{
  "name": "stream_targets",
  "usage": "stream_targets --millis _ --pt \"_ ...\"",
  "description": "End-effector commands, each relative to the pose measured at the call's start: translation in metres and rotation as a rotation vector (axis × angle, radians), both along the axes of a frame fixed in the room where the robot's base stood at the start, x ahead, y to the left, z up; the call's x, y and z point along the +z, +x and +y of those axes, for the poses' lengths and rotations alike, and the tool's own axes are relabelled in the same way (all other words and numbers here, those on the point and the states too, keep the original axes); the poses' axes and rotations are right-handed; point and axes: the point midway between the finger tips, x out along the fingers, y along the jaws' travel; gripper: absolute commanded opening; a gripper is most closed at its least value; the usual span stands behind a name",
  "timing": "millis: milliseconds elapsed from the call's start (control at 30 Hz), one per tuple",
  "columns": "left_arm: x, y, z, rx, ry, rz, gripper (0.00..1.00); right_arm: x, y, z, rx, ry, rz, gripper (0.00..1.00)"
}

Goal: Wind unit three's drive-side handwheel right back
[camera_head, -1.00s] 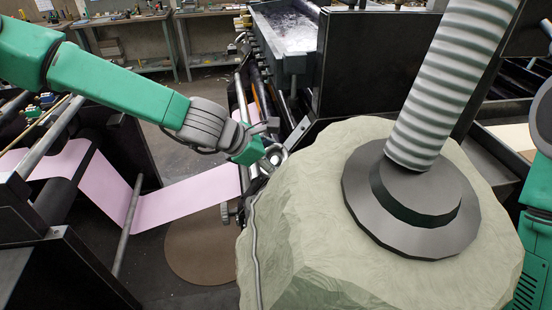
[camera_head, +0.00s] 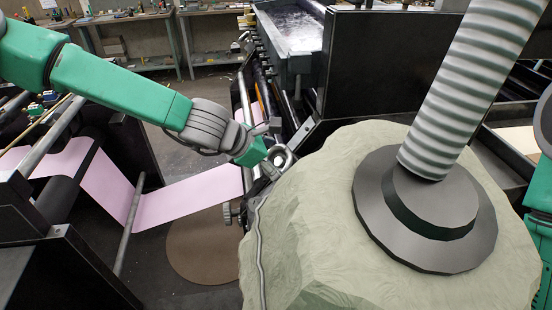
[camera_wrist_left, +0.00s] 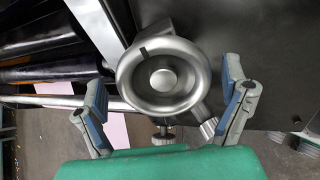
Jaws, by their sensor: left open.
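A silver handwheel (camera_head: 281,156) with a round hub sits at the near end of the press unit. In the left wrist view the handwheel (camera_wrist_left: 164,79) faces the camera, with a dark mark at the upper left of its rim. My left gripper (camera_wrist_left: 166,92) is open, one finger on each side of the wheel with gaps to the rim. In the head view the left gripper (camera_head: 268,156) is close beside the wheel, its fingers hard to make out. My right gripper is out of view. I cannot read a unit number.
A pale green lumpy cover (camera_head: 330,240) with a ribbed grey hose (camera_head: 465,90) fills the right foreground beside the wheel. A pink web (camera_head: 185,198) runs at the left. A smaller knurled knob (camera_head: 228,214) sits below the wheel. Benches (camera_head: 150,17) stand behind.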

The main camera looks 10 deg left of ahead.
Motion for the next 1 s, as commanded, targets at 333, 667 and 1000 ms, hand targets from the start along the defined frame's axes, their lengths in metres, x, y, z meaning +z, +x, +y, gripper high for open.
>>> stream_targets --millis 333,667,1000 --pt "0.035 -0.020 0.024 -0.001 -0.001 -0.006 0.92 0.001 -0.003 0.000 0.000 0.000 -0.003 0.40" --pt "0.072 -0.046 0.055 0.000 0.002 0.001 0.92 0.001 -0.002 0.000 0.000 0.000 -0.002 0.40" --pt "0.081 -0.053 0.063 0.001 0.000 0.005 0.92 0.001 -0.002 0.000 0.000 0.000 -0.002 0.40"
